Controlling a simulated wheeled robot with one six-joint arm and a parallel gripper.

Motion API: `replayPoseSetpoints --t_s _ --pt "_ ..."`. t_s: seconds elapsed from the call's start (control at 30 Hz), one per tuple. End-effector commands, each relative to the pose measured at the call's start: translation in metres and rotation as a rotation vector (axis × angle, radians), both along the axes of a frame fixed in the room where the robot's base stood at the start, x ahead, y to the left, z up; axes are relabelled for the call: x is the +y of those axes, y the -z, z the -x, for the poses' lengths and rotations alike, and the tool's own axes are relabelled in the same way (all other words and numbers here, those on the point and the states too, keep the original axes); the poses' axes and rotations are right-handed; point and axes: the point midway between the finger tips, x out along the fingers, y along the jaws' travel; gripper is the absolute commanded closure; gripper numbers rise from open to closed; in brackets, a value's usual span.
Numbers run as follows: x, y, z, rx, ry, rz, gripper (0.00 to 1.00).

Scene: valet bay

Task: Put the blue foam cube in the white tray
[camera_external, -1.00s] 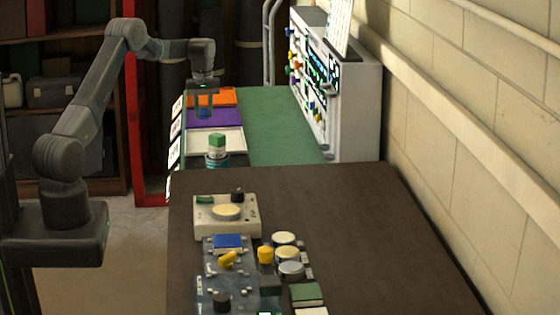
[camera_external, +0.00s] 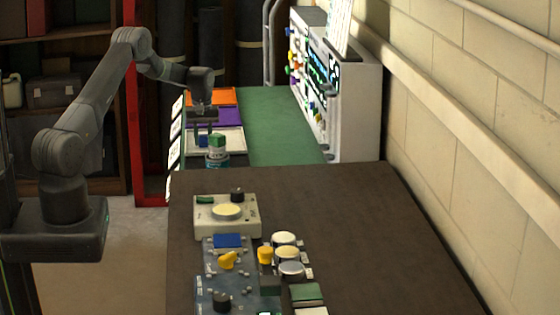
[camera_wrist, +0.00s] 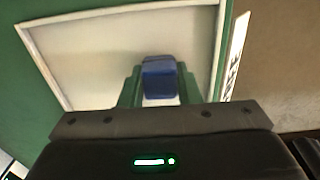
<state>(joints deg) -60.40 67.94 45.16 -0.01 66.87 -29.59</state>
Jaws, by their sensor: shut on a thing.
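My gripper (camera_wrist: 160,88) is shut on the blue foam cube (camera_wrist: 160,76), held between the fingertips in the wrist view. The white tray (camera_wrist: 88,58) lies behind and below the cube there, its pale floor and raised rim in sight. In the external view my gripper (camera_external: 203,126) points down over the white tray (camera_external: 232,141), and the blue cube (camera_external: 203,141) shows small between the fingers. I cannot tell whether the cube touches the tray floor.
A white panel with coloured knobs (camera_external: 345,95) stands to the right. The green mat (camera_external: 275,125) between is clear.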

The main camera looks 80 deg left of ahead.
Motion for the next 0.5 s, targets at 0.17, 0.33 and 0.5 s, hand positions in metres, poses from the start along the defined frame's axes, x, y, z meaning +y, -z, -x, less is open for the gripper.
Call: replayPoseSetpoints --t_s 0.17,0.33,0.5 --pt "0.0000 0.0030 0.0000 0.000 0.000 0.000 0.62" --pt "-0.0001 0.0027 0.0000 0.000 0.000 0.000 0.48" --pt "-0.0001 0.0022 0.0000 0.000 0.000 0.000 0.48"
